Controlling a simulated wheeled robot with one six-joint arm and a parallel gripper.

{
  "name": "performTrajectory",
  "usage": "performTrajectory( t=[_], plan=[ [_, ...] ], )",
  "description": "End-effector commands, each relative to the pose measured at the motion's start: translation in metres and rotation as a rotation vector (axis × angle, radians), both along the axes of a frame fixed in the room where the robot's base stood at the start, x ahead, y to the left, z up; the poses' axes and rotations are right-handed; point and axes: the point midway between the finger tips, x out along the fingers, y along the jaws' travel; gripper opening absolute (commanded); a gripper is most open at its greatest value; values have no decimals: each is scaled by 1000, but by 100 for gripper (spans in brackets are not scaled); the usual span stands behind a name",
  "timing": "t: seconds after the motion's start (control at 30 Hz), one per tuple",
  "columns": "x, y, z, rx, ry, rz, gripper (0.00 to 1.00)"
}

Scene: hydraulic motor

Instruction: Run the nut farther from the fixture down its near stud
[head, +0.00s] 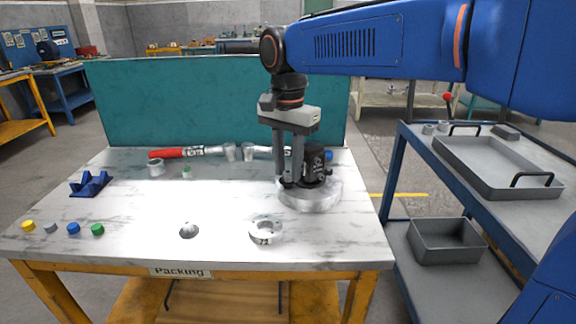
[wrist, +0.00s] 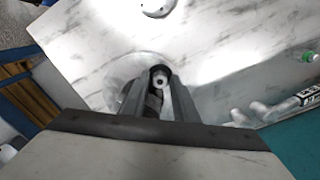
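A round metal fixture (head: 310,197) stands at the right of the white table, with a black motor body (head: 318,160) rising from it. My gripper (head: 290,183) points straight down at the fixture's left side, beside the black body. Its two fingers are apart. In the wrist view, a dark ring with a pale centre (wrist: 160,80) sits between the fingertips of my gripper (wrist: 159,88). It may be a nut on a stud, but it is too small to be sure. Whether the fingers touch it cannot be seen. The other nut and stud cannot be made out.
A metal ring (head: 265,232) and a small cone-shaped part (head: 189,231) lie at the front. A blue holder (head: 91,184) stands left. A side cart holds a grey tray (head: 490,185).

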Motion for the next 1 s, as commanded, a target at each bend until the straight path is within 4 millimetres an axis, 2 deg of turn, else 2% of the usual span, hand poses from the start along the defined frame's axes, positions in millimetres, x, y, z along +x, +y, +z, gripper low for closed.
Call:
performTrajectory(
  t=[0.27,0.4,0.6,0.83,0.87,0.9,1.0],
  plan=[
    [0,0,0,0,0,-1,27],
    [0,0,0,0,0,-1,0],
    [0,0,0,0,0,-34,0],
    [0,0,0,0,0,-253,0],
    [0,0,0,0,0,-270,19],
    [0,0,0,0,0,-265,27],
    [0,0,0,0,0,-263,27]
  ],
)
